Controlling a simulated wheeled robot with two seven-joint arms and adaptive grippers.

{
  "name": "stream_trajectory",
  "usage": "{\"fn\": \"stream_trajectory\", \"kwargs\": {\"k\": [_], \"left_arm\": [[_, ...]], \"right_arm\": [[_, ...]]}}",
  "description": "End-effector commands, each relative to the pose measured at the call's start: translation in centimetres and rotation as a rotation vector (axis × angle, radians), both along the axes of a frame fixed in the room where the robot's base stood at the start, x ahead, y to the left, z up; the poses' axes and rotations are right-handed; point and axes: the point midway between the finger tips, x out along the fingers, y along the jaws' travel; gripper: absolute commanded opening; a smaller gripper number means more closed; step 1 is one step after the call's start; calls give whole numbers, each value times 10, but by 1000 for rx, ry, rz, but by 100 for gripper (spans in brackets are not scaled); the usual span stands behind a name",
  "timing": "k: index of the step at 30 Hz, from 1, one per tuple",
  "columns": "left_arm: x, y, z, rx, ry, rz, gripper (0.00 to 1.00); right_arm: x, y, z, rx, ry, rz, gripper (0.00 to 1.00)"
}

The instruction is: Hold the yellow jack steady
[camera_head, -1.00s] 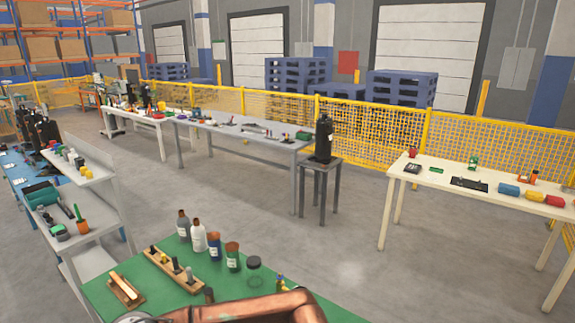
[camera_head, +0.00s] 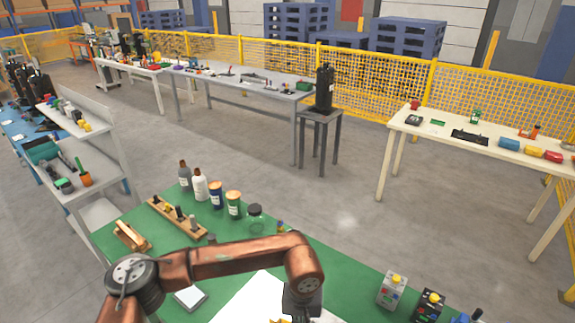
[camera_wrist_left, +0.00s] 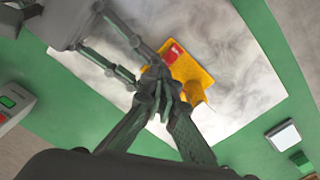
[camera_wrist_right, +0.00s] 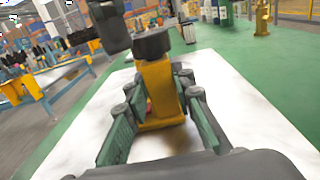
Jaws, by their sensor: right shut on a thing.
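The yellow jack stands on a white sheet (camera_head: 240,299) on the green table. In the right wrist view the jack (camera_wrist_right: 157,90) is an upright yellow body with a dark top, between the fingers of my right gripper (camera_wrist_right: 158,112), which is shut on it. In the left wrist view the jack (camera_wrist_left: 194,68) shows a red label. My left gripper (camera_wrist_left: 163,97) is above it, its fingertips close together near the jack, overlapping the right gripper's fingers in the picture. Whether they touch is unclear. In the head view only a yellow edge of the jack (camera_head: 280,320) shows under my left gripper.
On the green table (camera_head: 330,262) stand several bottles (camera_head: 216,195), a wooden rack (camera_head: 178,217), a glass jar (camera_head: 255,218) and two small boxes with coloured caps (camera_head: 392,291) at right. A small pale device (camera_head: 190,297) lies beside the sheet.

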Motion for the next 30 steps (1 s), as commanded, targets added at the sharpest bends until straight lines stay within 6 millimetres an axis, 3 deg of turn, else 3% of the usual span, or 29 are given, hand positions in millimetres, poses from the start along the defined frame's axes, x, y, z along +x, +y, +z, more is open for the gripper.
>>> {"fn": "stream_trajectory", "kwargs": {"k": [15,30], "left_arm": [[8,16,0,3,-7,7,0],[9,17,0,1,-8,8,0]], "right_arm": [[-2,1,0,0,1,4,0],[-3,2,0,0,1,8,0]]}}
